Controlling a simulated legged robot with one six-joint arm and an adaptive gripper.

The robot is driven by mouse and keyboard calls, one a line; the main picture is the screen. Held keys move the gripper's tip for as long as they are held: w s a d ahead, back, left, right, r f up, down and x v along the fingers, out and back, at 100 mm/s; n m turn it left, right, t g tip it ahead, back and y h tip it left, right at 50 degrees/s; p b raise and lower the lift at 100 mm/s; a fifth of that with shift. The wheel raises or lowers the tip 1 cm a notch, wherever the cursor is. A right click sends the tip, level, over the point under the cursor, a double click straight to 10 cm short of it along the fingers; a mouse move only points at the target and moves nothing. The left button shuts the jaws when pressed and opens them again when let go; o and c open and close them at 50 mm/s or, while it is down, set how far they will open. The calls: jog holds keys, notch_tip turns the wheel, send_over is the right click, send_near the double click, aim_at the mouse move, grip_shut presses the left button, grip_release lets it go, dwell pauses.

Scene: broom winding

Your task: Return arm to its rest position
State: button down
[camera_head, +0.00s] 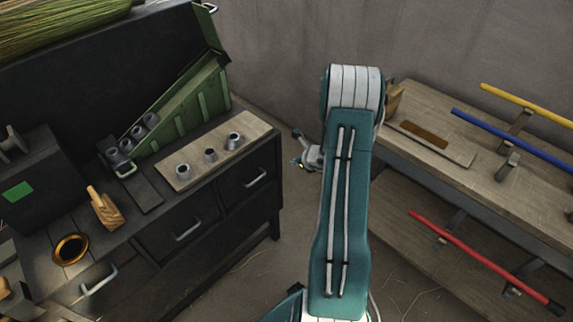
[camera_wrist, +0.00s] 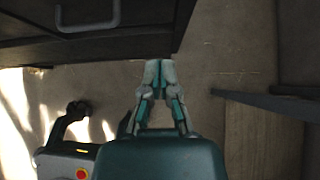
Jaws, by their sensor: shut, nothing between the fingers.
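My gripper (camera_wrist: 160,72) shows in the wrist view with its two fingertips together and nothing between them. It points over bare floor beside the dark drawer cabinet (camera_wrist: 130,35). In the head view my teal arm stands up in the middle of the picture, between the cabinet (camera_head: 215,225) and the wooden bench (camera_head: 440,110). Part of the gripper (camera_head: 300,160) shows just left of the arm; the rest is hidden behind it.
The cabinet top at left holds a board (camera_head: 218,148) with several metal sockets, a wooden block (camera_head: 105,207) and a brass ring (camera_head: 70,249). Yellow (camera_head: 525,103), blue (camera_head: 510,138) and red (camera_head: 480,258) handles rest at the right bench. Floor between is clear.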

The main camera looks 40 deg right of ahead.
jog(key=s+a+r+n+g+y, duration=0.15)
jog(key=a+r+n+y, duration=0.25)
jog(key=a+r+n, duration=1.65)
jog(key=s+a+r+n+h, duration=0.1)
jog(key=s+a+r+n, duration=0.3)
jog(key=s, duration=0.2)
jog(key=s+a+r+n+g+h, duration=0.1)
jog(key=s+a+r+n+h, duration=0.1)
jog(key=s+a+r+n, duration=0.2)
jog(key=s+a+r+n+g+h, duration=0.1)
jog(key=s+a+r+n, duration=0.4)
jog(key=s, duration=0.5)
jog(key=shift+s+a+n+h, duration=0.25)
jog(key=shift+a+n+h, duration=0.15)
jog(key=shift+a+n, duration=0.25)
jog(key=shift+w+r, duration=0.1)
